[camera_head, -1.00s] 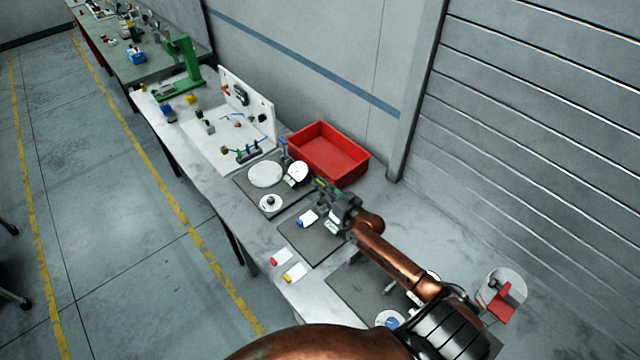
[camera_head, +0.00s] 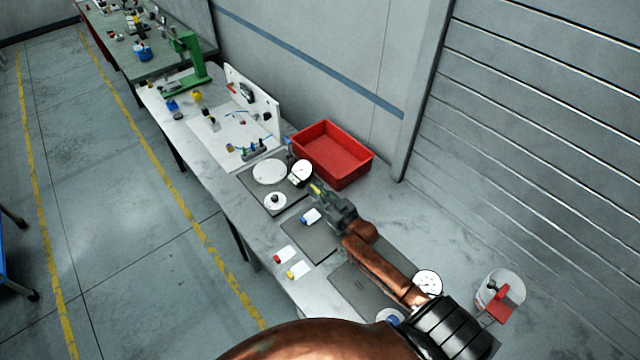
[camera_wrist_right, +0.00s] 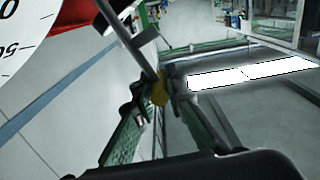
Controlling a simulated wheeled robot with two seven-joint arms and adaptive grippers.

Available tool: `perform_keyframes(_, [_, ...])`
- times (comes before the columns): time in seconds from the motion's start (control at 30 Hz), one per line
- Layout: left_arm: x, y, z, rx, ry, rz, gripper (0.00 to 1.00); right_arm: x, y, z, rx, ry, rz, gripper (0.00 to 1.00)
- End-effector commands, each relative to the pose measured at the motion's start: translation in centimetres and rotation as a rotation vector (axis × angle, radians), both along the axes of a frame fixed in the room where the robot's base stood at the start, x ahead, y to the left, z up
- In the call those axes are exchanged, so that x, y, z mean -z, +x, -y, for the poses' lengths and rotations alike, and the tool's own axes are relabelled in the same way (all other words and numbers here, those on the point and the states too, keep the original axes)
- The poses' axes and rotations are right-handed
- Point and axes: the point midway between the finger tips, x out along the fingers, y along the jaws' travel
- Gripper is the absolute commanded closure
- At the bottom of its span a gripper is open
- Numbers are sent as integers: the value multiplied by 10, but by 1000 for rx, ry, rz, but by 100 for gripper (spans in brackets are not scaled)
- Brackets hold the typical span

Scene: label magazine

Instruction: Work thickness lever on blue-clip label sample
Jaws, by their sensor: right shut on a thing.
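The thickness gauge (camera_head: 301,171) has a white round dial and stands on the dark mat beside the red bin. Its lever with a yellow knob (camera_wrist_right: 158,88) lies between my right fingertips in the wrist view. My right gripper (camera_head: 314,188) is shut on this lever, just right of the dial; the fingers partly hide the contact. The blue-clip label sample (camera_head: 312,215) is a small white card with a blue clip at its left end. It lies on a grey mat (camera_head: 316,245) below the gripper in the head view, apart from the gauge. My left gripper is not seen.
A red bin (camera_head: 352,175) stands behind the gauge. Red-clip (camera_head: 286,254) and yellow-clip (camera_head: 299,269) cards lie near the front edge. A white disc (camera_head: 269,172) and a small round stand (camera_head: 275,201) are left of the gauge. Another dial (camera_head: 427,283) is beside my forearm.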

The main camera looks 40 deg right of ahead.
Motion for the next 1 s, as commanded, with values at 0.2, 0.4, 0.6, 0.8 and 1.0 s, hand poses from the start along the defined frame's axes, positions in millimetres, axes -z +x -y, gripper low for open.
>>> perform_keyframes(0.2, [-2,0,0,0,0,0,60,10,-2,-18,-2,6,-5,100])
perform_keyframes(0.4, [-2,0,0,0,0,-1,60,16,-3,-27,-2,-74,1,100])
perform_keyframes(0.6, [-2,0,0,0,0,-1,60,18,-3,-31,-2,-113,5,100])
perform_keyframes(0.8, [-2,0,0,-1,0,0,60,19,-3,-31,-2,-120,6,100])
perform_keyframes(1.0, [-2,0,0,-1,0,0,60,18,-3,-30,-1,-120,6,100])
